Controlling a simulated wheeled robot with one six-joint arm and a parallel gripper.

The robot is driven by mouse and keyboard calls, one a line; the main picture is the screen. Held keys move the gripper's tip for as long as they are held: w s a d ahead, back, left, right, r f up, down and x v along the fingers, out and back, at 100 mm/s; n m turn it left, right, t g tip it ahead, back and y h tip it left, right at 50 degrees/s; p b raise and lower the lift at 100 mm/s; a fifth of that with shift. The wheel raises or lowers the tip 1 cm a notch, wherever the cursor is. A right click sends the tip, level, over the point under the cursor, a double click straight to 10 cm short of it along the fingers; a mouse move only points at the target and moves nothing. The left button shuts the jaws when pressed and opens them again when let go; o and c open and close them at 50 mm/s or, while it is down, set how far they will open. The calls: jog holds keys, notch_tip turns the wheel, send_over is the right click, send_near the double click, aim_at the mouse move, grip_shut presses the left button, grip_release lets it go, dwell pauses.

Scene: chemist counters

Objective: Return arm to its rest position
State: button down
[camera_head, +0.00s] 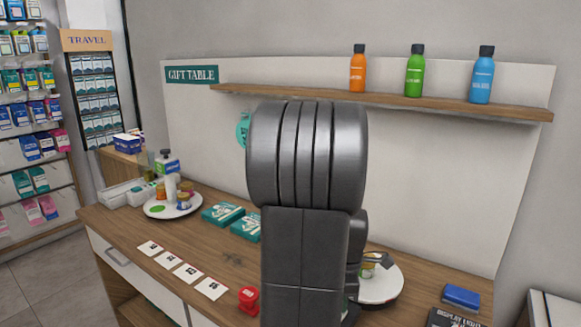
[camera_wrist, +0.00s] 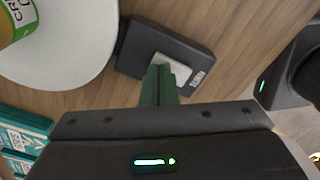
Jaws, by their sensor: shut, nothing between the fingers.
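My arm (camera_head: 305,200) stands upright in the middle of the head view and hides part of the wooden counter (camera_head: 135,225). In the wrist view my gripper (camera_wrist: 158,72) has its dark green fingers together with nothing between them. Its fingertips overlap a dark box with a pale label (camera_wrist: 140,38) in that view; I cannot tell the gap. A white round plate (camera_wrist: 75,72) with a jar (camera_wrist: 15,18) is at upper left of the wrist view. The head view shows a white plate (camera_head: 385,292) just right of my arm, partly hidden.
On the counter are a left plate (camera_head: 155,211) with jars, teal boxes (camera_head: 222,214), white cards (camera_head: 187,272), a red object (camera_head: 249,299), a blue box (camera_head: 461,296) and a black box (camera_head: 448,318). Orange (camera_head: 358,70), green (camera_head: 414,75) and blue (camera_head: 482,78) bottles stand on the wall shelf (camera_head: 400,100).

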notch_tip(320, 180, up, 8)
jog(key=w+d+m+t+p, duration=0.1)
jog(key=w+m+p, duration=0.1)
jog(key=m+p, duration=0.3)
jog(key=shift+w+d+r+p, duration=0.25)
jog(key=shift+p, duration=0.1)
jog(key=shift+a, duration=0.15)
dwell(0.5)
